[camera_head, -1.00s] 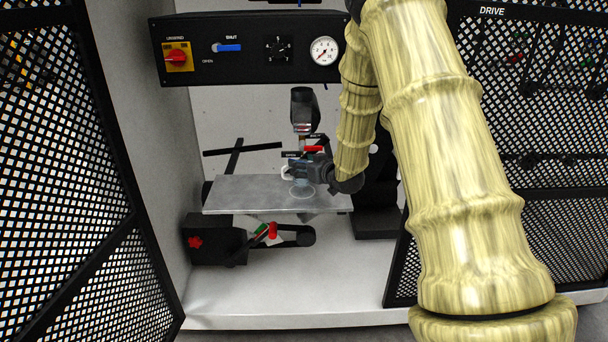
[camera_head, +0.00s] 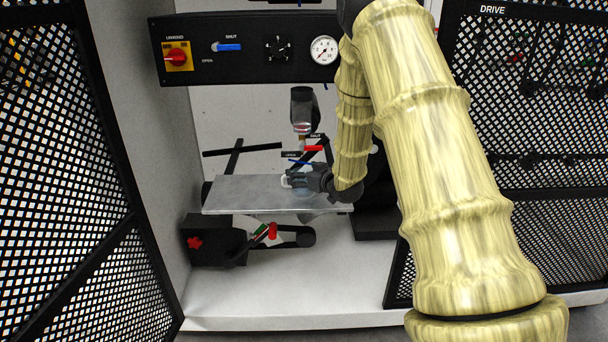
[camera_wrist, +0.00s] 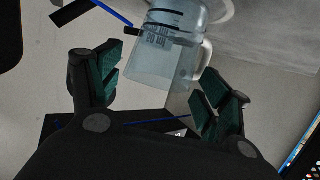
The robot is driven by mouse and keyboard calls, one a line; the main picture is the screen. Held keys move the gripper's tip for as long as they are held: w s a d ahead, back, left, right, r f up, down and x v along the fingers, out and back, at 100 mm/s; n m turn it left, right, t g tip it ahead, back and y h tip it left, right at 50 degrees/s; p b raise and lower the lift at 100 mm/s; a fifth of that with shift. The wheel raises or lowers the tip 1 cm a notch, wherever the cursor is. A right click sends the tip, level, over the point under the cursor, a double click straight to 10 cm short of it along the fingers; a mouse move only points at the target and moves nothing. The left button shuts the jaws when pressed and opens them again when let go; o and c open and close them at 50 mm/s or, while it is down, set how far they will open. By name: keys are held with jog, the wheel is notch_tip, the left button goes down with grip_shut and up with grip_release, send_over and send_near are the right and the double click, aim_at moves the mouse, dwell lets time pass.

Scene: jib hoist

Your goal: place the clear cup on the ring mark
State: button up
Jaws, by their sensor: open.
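The clear cup (camera_wrist: 168,48), a see-through vessel with a handle and dark marks, is in the upper middle of the wrist view. My gripper (camera_wrist: 158,76) is open, its green-padded fingers spread on either side of the cup's near end; most of the cup lies beyond the fingertips. In the head view my gripper (camera_head: 308,178) is low over the grey plate and hides most of the cup. A grey curved line of the ring mark (camera_wrist: 229,12) shows beside the cup in the wrist view. I cannot tell how well the cup is centred on it.
The grey plate (camera_head: 240,192) has free room to the left. A dark upright device with a red handle (camera_head: 313,148) stands behind my gripper. A control panel (camera_head: 250,48) hangs above. Black mesh panels (camera_head: 60,170) flank the bay. A black block with a red knob (camera_head: 205,243) is below the plate.

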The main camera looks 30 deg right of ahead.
jog(key=shift+s+r, duration=0.1)
jog(key=shift+r, duration=0.05)
jog(key=p+v, duration=0.2)
jog(key=v, duration=1)
jog(key=s+a+f+g, duration=0.3)
jog(key=s+a+f, duration=0.2)
jog(key=f, duration=0.4)
jog(key=s+a+f+g, duration=0.2)
jog(key=s+a+f, duration=0.35)
jog(key=f, duration=0.45)
jog(key=s+a+f+g, duration=0.35)
jog(key=a+f, duration=0.25)
jog(key=f, duration=0.3)
jog(key=s+a+f+g, duration=0.2)
jog(key=s+a+f, duration=0.2)
jog(key=s, duration=0.4)
jog(key=s+a+f+g, duration=0.2)
jog(key=s+a+f, duration=0.1)
jog(key=s, duration=0.6)
jog(key=s+a+f+g, duration=0.2)
jog(key=s+a+f, duration=0.2)
jog(key=s, duration=0.5)
jog(key=shift+a+f, duration=0.35)
jog(key=shift+f, duration=0.45)
jog(key=shift+c, duration=0.2)
